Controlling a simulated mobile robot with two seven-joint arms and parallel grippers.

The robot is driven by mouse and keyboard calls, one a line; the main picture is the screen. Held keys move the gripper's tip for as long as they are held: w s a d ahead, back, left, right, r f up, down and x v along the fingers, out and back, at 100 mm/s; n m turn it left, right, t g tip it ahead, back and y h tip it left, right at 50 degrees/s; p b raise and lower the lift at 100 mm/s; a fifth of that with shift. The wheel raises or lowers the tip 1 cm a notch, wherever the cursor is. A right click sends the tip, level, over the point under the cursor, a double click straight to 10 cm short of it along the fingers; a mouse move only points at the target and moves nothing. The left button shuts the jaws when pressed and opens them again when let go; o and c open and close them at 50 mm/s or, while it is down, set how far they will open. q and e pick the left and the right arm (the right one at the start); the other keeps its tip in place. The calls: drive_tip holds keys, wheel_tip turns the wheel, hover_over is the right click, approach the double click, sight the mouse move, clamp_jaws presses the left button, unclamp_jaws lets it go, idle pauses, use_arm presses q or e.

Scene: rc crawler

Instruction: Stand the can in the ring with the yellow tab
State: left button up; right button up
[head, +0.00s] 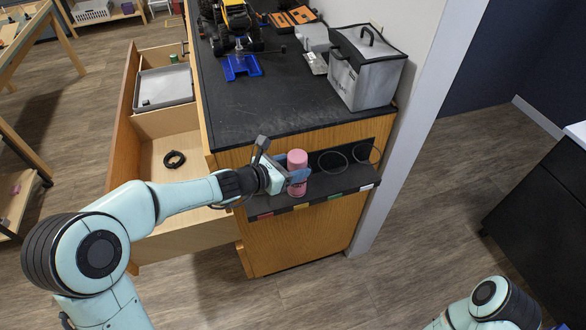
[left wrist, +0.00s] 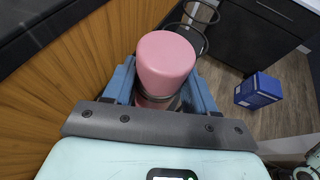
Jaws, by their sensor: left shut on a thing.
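The pink can (head: 297,160) is upright at the rack (head: 318,190) on the cabinet's end. My left gripper (head: 296,178) is shut on it from the left. The can stands above the yellow tab (head: 301,206) on the rack's front edge. In the left wrist view the can (left wrist: 166,62) sits between the blue fingers, with a dark band, perhaps a ring, around its lower part. Its base is hidden there, so I cannot tell whether it rests on the shelf. My right gripper is out of view.
Two empty rings (head: 333,161) show to the can's right, with green (head: 335,195) and pale tabs below. A red tab (head: 265,216) is to the left. An open drawer (head: 205,185) juts out beside my left arm. A grey bag (head: 366,68) stands on the worktop above.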

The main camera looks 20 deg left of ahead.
use_arm(q)
drive_tip(key=shift+f, duration=0.1)
drive_tip(key=o, duration=0.9)
drive_tip(key=shift+r, duration=0.2)
drive_tip(key=shift+s+a+r, duration=0.2)
drive_tip(key=p+v, duration=0.1)
drive_tip(key=v, duration=1)
drive_tip(key=shift+s, duration=0.15)
